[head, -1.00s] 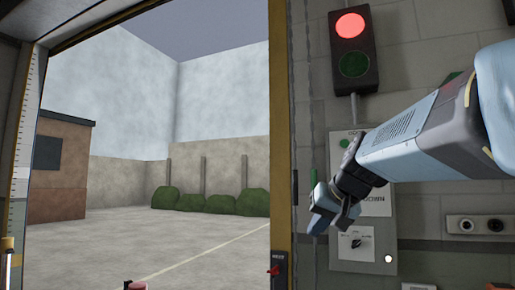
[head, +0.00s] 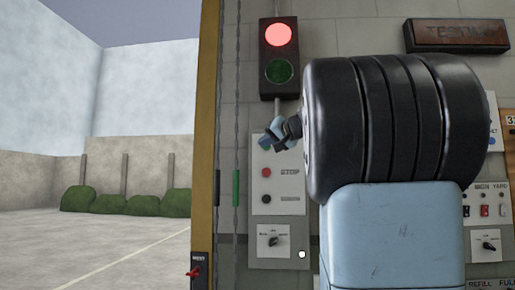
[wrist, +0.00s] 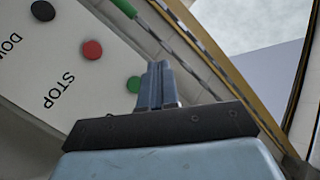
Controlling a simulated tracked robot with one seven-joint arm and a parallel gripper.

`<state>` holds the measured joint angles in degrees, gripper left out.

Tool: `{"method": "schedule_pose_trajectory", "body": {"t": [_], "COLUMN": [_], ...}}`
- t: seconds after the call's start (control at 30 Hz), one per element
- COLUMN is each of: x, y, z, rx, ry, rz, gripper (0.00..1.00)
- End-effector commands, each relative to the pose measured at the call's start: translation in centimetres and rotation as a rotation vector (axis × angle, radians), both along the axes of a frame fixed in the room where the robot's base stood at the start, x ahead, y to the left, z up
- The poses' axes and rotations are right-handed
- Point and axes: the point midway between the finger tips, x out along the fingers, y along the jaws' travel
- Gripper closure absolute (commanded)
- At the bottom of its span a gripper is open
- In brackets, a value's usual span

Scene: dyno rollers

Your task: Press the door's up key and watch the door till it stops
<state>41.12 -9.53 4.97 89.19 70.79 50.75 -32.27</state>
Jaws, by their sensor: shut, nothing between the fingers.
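The door's control panel (head: 290,215) is on the wall beside the doorway. It has a red STOP key (head: 266,172), a black key (head: 266,199) below it and a rotary switch (head: 273,241). My gripper (head: 268,140) is shut and empty at the panel's upper edge and hides the top key there. In the wrist view a green key (wrist: 133,84) shows just left of my shut fingers; I cannot tell whether they touch it. The black key reads DOWN in part. The doorway (head: 110,170) stands open to a yard; no door leaf shows.
A signal lamp (head: 278,58) above the panel shows red, its green lens dark. Chains with a green grip (head: 236,187) hang between panel and yellow door post (head: 206,130). A red-handled switch (head: 198,270) is low on the post. More switches (head: 485,210) sit right of my arm.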

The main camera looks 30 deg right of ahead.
Motion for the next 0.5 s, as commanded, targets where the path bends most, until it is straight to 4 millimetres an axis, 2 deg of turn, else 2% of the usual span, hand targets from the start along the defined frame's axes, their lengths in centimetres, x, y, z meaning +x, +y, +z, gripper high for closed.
{"method": "schedule_pose_trajectory", "body": {"t": [0.5], "x": [0.49], "y": [-0.50], "z": [0.14], "rx": [0.001], "ry": [-0.004], "rz": [-0.002], "gripper": [1.00]}}
